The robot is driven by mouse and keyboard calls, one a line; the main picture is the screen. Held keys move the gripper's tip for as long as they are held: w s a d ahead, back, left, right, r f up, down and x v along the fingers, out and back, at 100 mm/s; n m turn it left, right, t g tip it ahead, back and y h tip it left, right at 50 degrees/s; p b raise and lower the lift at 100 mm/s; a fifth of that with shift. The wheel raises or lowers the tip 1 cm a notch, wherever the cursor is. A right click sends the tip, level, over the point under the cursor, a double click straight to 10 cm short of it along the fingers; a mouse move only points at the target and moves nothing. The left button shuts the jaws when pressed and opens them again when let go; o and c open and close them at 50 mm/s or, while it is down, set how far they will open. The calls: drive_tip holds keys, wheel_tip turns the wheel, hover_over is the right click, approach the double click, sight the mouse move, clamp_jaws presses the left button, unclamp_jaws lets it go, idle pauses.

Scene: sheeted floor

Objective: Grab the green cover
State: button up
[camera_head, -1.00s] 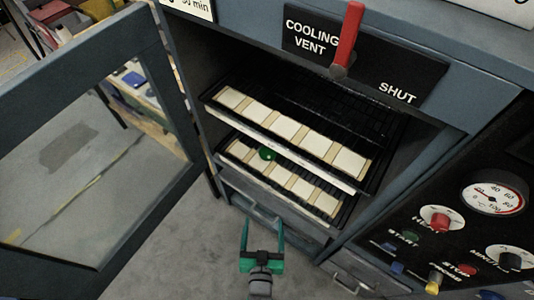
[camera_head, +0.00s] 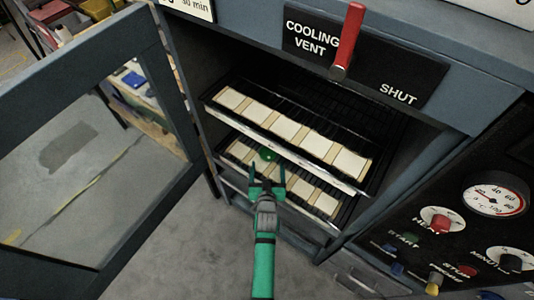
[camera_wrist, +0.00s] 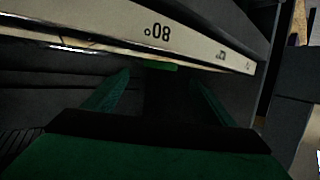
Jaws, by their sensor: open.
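The green cover (camera_head: 267,154) is a small round green thing on the lower rack (camera_head: 240,151), near its left part, in the head view. In the wrist view a green sliver of it (camera_wrist: 160,66) shows below the pale marked front strip, between the fingertips; the rest is hidden. My gripper (camera_head: 267,172) is open and empty, just in front of the cover at the lower rack's front. Its fingers point into the oven, one on each side of the cover's line. In the wrist view both fingers (camera_wrist: 160,82) stand apart.
The upper rack (camera_head: 290,137) with pale tiles hangs close above the lower one; its front strip (camera_wrist: 120,27) crosses the wrist view. The glazed door (camera_head: 130,230) stands open at left. A red vent lever (camera_head: 348,38) is above, a control panel (camera_head: 455,225) at right.

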sight(268, 153)
drive_tip(key=x, duration=0.6)
drive_tip(key=shift+d+r, duration=0.1)
drive_tip(key=shift+r, duration=0.05)
drive_tip(key=shift+w, duration=0.4)
drive_tip(key=c, duration=1.2)
drive_tip(key=shift+c, duration=0.7)
